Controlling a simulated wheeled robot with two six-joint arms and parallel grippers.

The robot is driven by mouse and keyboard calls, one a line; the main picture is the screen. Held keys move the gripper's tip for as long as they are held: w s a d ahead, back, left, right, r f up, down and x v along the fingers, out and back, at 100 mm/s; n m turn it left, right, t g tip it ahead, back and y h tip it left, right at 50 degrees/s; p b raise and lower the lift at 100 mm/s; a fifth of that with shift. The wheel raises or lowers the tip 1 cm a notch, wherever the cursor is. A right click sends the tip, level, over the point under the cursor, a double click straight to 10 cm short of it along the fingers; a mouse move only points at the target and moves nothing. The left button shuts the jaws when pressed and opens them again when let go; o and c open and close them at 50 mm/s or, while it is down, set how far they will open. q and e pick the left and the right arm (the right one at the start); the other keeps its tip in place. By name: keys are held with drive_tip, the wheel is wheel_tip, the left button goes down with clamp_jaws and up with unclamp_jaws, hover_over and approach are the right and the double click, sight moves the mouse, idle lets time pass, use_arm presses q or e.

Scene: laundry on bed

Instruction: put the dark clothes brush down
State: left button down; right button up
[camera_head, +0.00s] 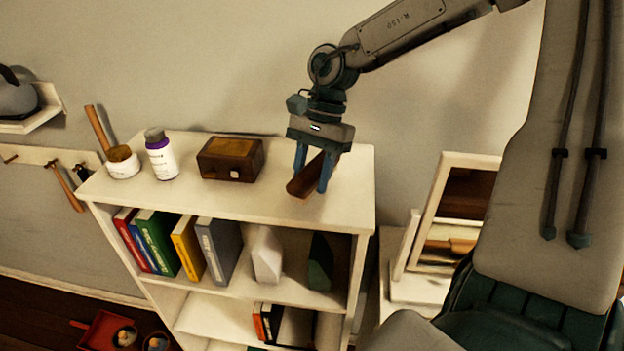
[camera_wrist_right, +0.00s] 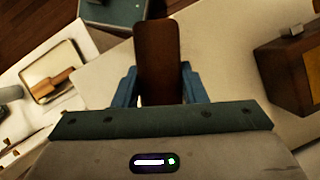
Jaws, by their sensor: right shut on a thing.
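The dark clothes brush (camera_head: 303,181) is a brown, elongated block. My right gripper (camera_head: 311,180) is shut on it, with one blue finger on each side, over the right part of the white bookcase top (camera_head: 345,205). The brush also shows in the right wrist view (camera_wrist_right: 158,55), sticking out beyond the fingers. I cannot tell whether its lower end touches the bookcase top. My left gripper is not in view.
On the bookcase top stand a brown wooden box (camera_head: 231,158), a white bottle with a purple band (camera_head: 161,156) and a white pot (camera_head: 122,165) with a brush. Bare surface surrounds the right gripper. A white-framed mirror (camera_head: 437,207) stands to the right.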

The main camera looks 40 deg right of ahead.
drive_tip(key=shift+s+f+p, duration=0.15)
drive_tip(key=shift+f+p, duration=0.4)
drive_tip(key=shift+f, duration=0.3)
drive_tip(key=shift+d+f, duration=0.1)
drive_tip(key=shift+f, duration=0.45)
drive_tip(key=shift+f+b, duration=0.2)
drive_tip(key=shift+b, duration=0.15)
drive_tip(key=o, duration=0.9)
drive_tip(key=shift+r, duration=0.1)
